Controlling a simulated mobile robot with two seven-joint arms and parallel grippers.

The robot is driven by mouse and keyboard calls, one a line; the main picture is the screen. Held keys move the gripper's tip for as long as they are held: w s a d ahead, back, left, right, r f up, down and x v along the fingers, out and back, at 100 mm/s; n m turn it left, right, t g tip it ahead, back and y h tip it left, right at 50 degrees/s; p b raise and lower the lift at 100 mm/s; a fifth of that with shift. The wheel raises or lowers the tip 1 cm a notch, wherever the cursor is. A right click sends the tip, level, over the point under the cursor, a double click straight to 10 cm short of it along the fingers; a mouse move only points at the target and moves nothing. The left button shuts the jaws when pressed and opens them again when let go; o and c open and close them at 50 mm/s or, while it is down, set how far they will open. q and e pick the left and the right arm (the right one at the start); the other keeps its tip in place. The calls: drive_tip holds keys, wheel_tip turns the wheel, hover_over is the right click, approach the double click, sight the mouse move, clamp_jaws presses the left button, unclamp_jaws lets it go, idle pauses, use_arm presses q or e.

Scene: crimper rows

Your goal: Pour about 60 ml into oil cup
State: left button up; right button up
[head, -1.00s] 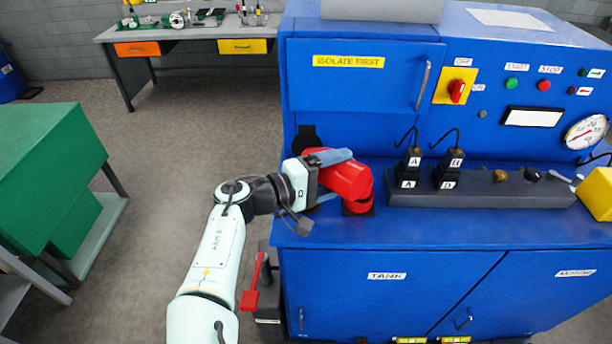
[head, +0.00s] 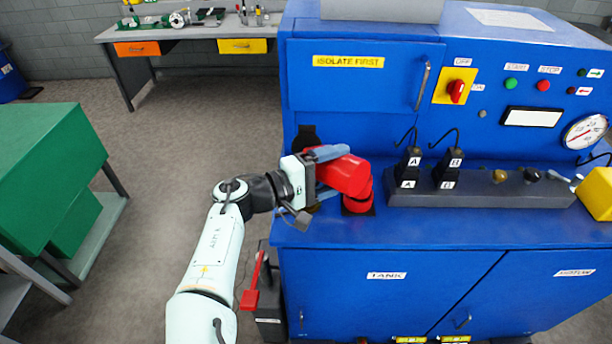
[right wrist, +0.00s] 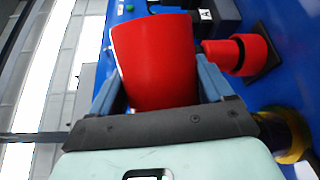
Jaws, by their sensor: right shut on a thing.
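My right gripper (head: 334,172) is shut on a red can (head: 347,173), with one blue finger on each side of it. The can is tipped well over, its far end to the right. A smaller red cup (head: 357,204), likely the oil cup, stands on a dark square base on the blue bench top, just below the can's far end. In the right wrist view the can (right wrist: 155,62) fills the space between the fingers, and the red cup (right wrist: 226,54) is to its right. I see no liquid; the inside of the cup is hidden. My left gripper is out of view.
The blue bench (head: 400,235) has a dark block (head: 480,196) with plugs marked A and B right of the cup, and a yellow object (head: 598,192) farther right. A blue panel with a red switch (head: 456,91) rises behind. A green cabinet (head: 45,165) is at left.

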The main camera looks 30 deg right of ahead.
wheel_tip(320, 180, down, 3)
drive_tip(key=m+y, duration=0.1)
drive_tip(key=m, duration=0.1)
drive_tip(key=shift+s+r+m+t+b, duration=0.1)
drive_tip(key=shift+s+m+t+b, duration=0.05)
drive_tip(key=shift+m+t+b, duration=0.2)
drive_tip(key=shift+s+f+m, duration=0.1)
drive_tip(key=shift+f+m, duration=0.25)
drive_tip(key=shift+m, duration=0.1)
drive_tip(key=shift+s+r, duration=0.1)
drive_tip(key=shift+r, duration=0.05)
drive_tip(key=shift+w, duration=0.25)
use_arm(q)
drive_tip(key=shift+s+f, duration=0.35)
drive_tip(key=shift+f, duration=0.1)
use_arm(e)
drive_tip(key=shift+d, duration=0.1)
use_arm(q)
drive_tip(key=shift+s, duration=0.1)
use_arm(e)
drive_tip(key=shift+s, duration=0.15)
